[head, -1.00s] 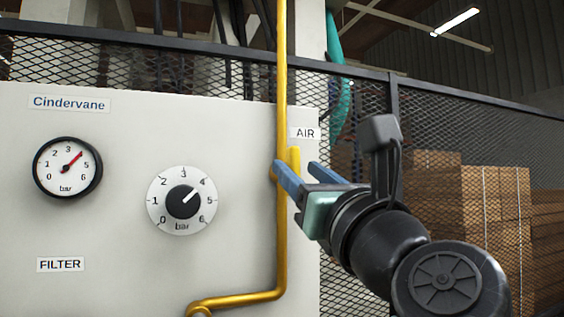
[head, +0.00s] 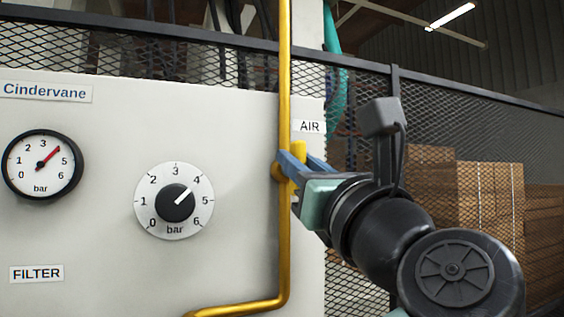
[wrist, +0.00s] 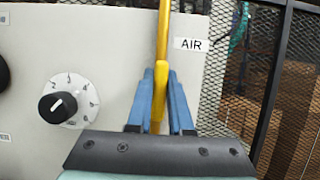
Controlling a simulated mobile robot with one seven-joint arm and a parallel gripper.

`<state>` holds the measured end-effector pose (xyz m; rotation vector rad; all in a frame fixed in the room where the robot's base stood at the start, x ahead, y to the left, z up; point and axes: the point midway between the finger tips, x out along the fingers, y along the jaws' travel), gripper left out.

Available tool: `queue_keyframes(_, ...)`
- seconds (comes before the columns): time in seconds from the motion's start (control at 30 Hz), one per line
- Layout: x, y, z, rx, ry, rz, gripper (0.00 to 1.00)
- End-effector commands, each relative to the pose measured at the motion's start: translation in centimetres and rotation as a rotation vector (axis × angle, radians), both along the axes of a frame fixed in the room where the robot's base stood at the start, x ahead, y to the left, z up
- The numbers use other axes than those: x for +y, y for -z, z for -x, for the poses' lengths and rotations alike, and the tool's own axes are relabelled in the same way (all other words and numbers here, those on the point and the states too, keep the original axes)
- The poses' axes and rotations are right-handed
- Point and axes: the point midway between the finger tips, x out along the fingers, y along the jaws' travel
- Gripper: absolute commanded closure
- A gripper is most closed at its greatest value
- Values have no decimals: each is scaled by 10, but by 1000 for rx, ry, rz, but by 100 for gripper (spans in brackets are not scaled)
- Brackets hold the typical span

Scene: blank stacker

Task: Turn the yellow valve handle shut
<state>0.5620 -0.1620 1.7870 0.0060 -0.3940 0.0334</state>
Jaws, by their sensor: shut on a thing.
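The yellow valve handle (head: 299,149) stands upright, roughly in line with the yellow pipe (head: 285,80), below the AIR label (head: 310,127). My gripper (head: 301,165) reaches it from the right, with its blue fingers closed on the handle. In the wrist view the handle (wrist: 160,88) sits between the two blue fingers of my gripper (wrist: 160,95), touched on both sides. The valve body is mostly hidden behind the fingers.
The pale panel (head: 100,130) carries a gauge (head: 41,165) and a bar dial (head: 174,201) left of the pipe. Mesh fencing (head: 480,130) stands to the right, with stacked cartons (head: 490,195) behind it. The pipe bends left below my gripper.

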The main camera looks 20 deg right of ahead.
Motion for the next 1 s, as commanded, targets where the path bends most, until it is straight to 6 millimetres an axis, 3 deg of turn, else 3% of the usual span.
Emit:
queue_keyframes(0.53,0,2,0,0,-1,73,100)
queue_keyframes(1.0,2,3,0,-13,0,461,100)
